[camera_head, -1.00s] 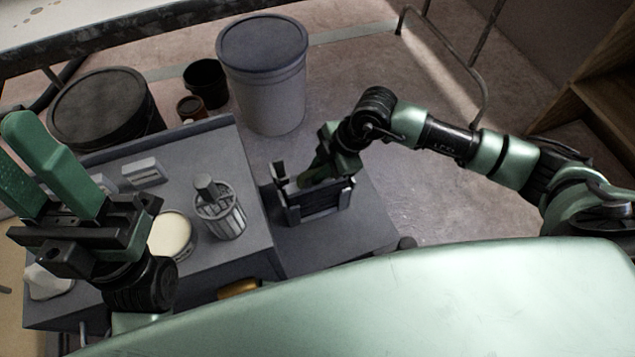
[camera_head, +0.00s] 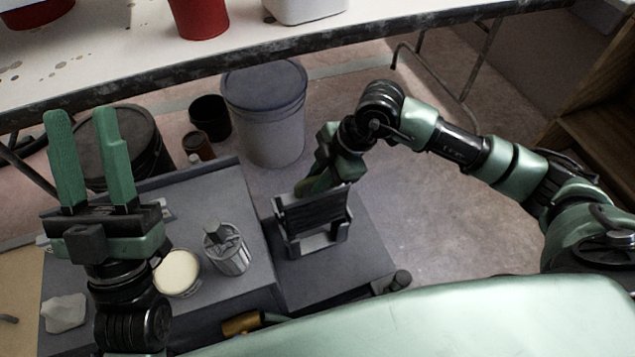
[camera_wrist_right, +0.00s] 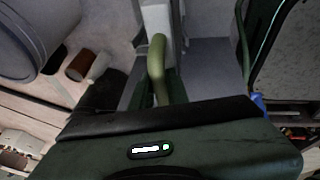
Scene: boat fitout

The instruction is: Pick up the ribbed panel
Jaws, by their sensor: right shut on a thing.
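The ribbed panel (camera_head: 315,213) is dark, with fine parallel ribs. It stands upright above a grey slotted holder (camera_head: 316,243), and its lower edge overlaps the holder in the picture; I cannot tell whether they touch. My right gripper (camera_head: 309,187) is behind the panel's top left part and shut on it; the fingertips are partly hidden. My left gripper (camera_head: 81,114) is open and empty, pointing up above the left part of the grey bench.
The grey bench (camera_head: 215,185) holds a slotted metal cup (camera_head: 226,248), a cream-topped round tin (camera_head: 177,272) and a crumpled white cloth (camera_head: 64,313). A large lidded bucket (camera_head: 268,125) stands behind. A white table (camera_head: 130,50) crosses the back.

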